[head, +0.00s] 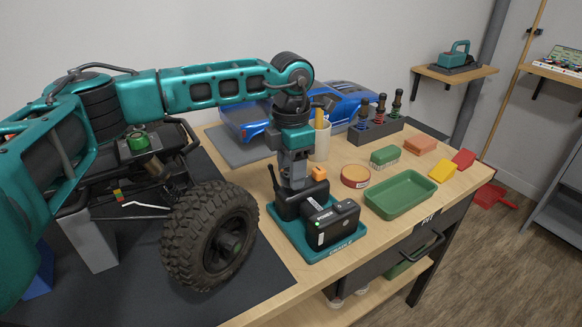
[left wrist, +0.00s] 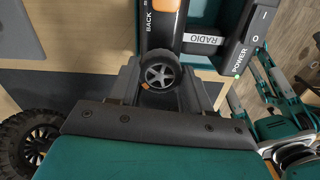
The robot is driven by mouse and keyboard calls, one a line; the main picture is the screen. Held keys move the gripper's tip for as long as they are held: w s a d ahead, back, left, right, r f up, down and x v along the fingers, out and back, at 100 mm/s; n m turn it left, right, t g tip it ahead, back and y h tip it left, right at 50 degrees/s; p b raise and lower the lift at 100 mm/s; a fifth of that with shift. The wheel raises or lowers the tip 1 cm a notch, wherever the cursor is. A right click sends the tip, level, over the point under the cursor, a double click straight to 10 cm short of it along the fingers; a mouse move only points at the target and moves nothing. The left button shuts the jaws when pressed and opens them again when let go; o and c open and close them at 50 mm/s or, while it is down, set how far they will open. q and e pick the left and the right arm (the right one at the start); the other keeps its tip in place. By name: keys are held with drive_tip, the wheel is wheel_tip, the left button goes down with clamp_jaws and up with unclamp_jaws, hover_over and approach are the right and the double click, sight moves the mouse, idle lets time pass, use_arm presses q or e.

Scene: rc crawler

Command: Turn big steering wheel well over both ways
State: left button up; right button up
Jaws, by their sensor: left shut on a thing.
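The black radio transmitter (head: 289,203) sits in a teal cradle (head: 330,249) on the bench, its short antenna up. Its steering wheel (left wrist: 159,74), dark with a light spoked hub and an orange mark on the rim, shows in the left wrist view. My left gripper (head: 292,180) points down at the transmitter; in the left wrist view its fingers (left wrist: 161,84) stand on either side of the wheel, shut on it. In the head view the gripper hides the wheel. The crawler's big knobbly tyre (head: 212,235) stands left of the cradle.
A black box marked POWER (head: 333,225) sits in the cradle close beside the gripper. A green tray (head: 401,194), a round tin (head: 355,176) and a blue car body (head: 350,101) lie around. Bare bench top shows between cradle and tray.

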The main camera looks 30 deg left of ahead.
use_arm(q)
drive_tip(key=o, duration=1.1)
drive_tip(key=shift+c, duration=0.2)
wheel_tip(320, 180, up, 13)
drive_tip(key=p, duration=0.1)
drive_tip(key=shift+p, duration=0.3)
